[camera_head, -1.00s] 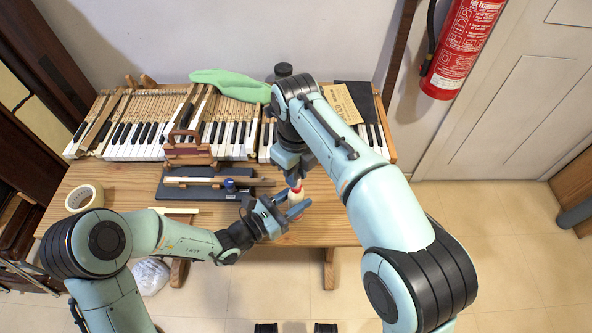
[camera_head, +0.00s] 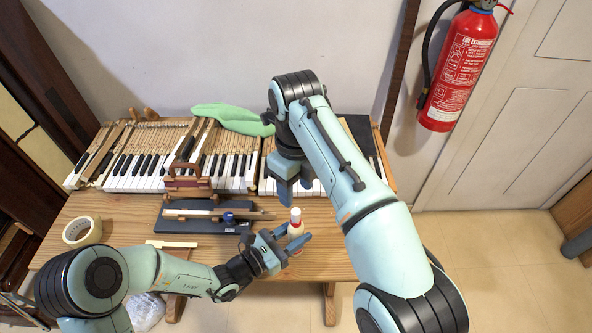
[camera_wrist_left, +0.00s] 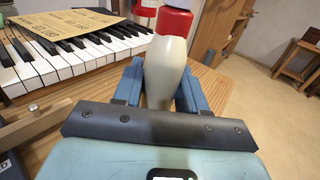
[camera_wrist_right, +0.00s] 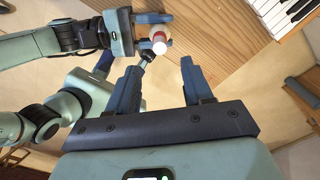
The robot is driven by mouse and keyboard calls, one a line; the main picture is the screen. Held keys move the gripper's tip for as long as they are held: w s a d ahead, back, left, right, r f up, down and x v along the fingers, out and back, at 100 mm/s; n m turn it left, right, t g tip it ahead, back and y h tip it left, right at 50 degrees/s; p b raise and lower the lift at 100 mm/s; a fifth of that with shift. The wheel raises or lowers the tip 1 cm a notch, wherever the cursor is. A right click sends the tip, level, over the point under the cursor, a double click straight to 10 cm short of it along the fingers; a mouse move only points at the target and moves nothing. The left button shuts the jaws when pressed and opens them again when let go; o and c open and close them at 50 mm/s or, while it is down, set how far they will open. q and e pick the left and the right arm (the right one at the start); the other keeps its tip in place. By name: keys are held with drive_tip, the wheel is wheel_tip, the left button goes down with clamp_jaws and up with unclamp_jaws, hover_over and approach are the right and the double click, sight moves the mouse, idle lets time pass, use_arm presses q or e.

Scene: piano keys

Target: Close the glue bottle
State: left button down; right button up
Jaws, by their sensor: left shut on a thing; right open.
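The glue bottle (camera_head: 295,230) is white with a red collar and a white tip on top. It stands roughly upright, held at the front edge of the table. My left gripper (camera_head: 293,240) is shut on its body; in the left wrist view a blue finger lies on each side of the white body (camera_wrist_left: 166,72), and the top is cut off. My right gripper (camera_head: 294,187) is open and empty, above and behind the bottle. In the right wrist view the bottle's round white top (camera_wrist_right: 159,46) shows beyond the open fingers, apart from them. No separate cap is visible.
Piano keys (camera_head: 135,163) line the back of the wooden table (camera_head: 120,208). A dark tray (camera_head: 180,223) with a blue-knobbed tool lies left of the bottle. A tape roll (camera_head: 82,231) lies at the far left.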

drive_tip(key=shift+r, duration=2.4)
use_arm(q)
drive_tip(key=c, duration=0.5)
unclamp_jaws()
drive_tip(key=shift+c, duration=0.2)
drive_tip(key=v, duration=1.3)
drive_tip(key=shift+s, duration=0.2)
use_arm(e)
drive_tip(key=shift+f, duration=0.2)
use_arm(q)
drive_tip(key=shift+a, duration=0.1)
